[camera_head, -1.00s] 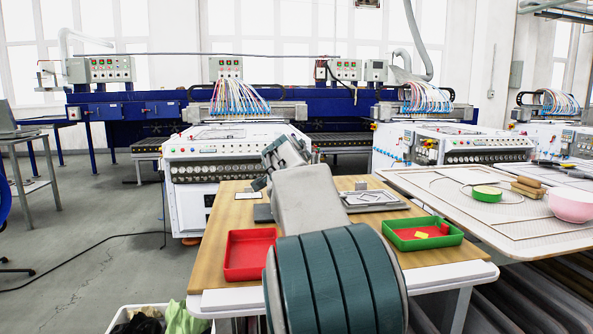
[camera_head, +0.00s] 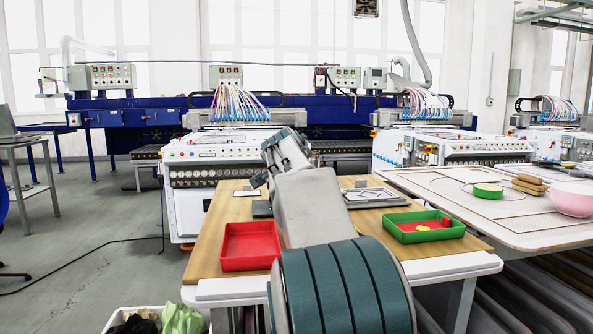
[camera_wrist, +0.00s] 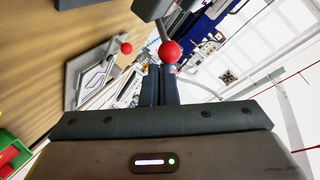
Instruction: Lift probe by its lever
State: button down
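In the wrist view a red ball knob (camera_wrist: 170,52) sits on the end of a short grey lever (camera_wrist: 163,28). The lever comes down from a grey device (camera_wrist: 152,8) cut off by the top edge, which seems to be the probe. My gripper (camera_wrist: 159,68) has its two dark fingers close together, with only a thin line between them. The knob appears just past the fingertips, nearer the right finger; I cannot tell whether they touch. In the head view my arm hides most of this device, and my fingers cannot be made out.
A second red knob (camera_wrist: 126,48) stands near a grey plate (camera_wrist: 88,75). On the wooden table (camera_head: 215,212) are a red tray (camera_head: 250,262), a green tray (camera_head: 424,236) with small red and yellow pieces, and a grey framed plate (camera_head: 374,199). A wide bench (camera_head: 480,212) stands at right.

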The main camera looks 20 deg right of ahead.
jog(key=shift+a+f, duration=0.15)
jog(key=shift+f, duration=0.2)
jog(key=shift+w, duration=0.1)
jog(key=shift+w+d+f+p, duration=0.1)
jog(key=shift+w+d+p, duration=0.15)
jog(key=shift+w, duration=0.4)
